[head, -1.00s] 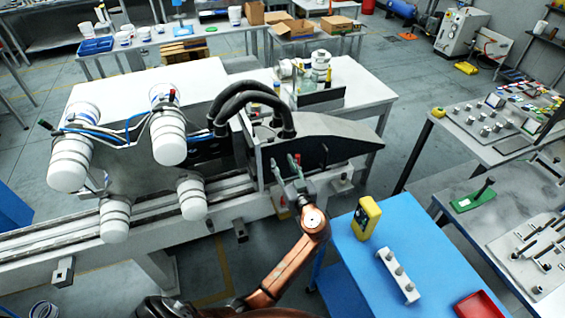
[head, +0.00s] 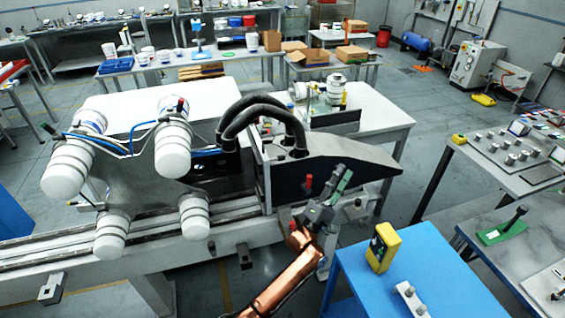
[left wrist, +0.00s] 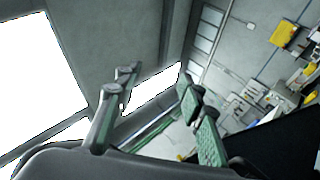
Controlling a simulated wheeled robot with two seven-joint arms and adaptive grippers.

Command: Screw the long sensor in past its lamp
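The dark wedge-shaped machine part (head: 335,157) stands at the right end of the rail, under two thick black hoses. A small red-topped piece (head: 307,181) shows at its front face, beside my left gripper; I cannot tell whether it belongs to the sensor or its lamp. I cannot make out the long sensor surely. My left gripper (head: 328,192) is in front of the wedge, fingers pointing up and right. In the left wrist view my left gripper (left wrist: 158,108) has its green-padded fingers apart, with nothing seen between them. My right gripper is not in view.
A blue table (head: 425,265) at the lower right bears a yellow device (head: 383,247) and a pale block with several knobs (head: 411,299). White cylinders (head: 172,148) stand on the machine at left. A grey bench (head: 510,165) is at the right, with floor between.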

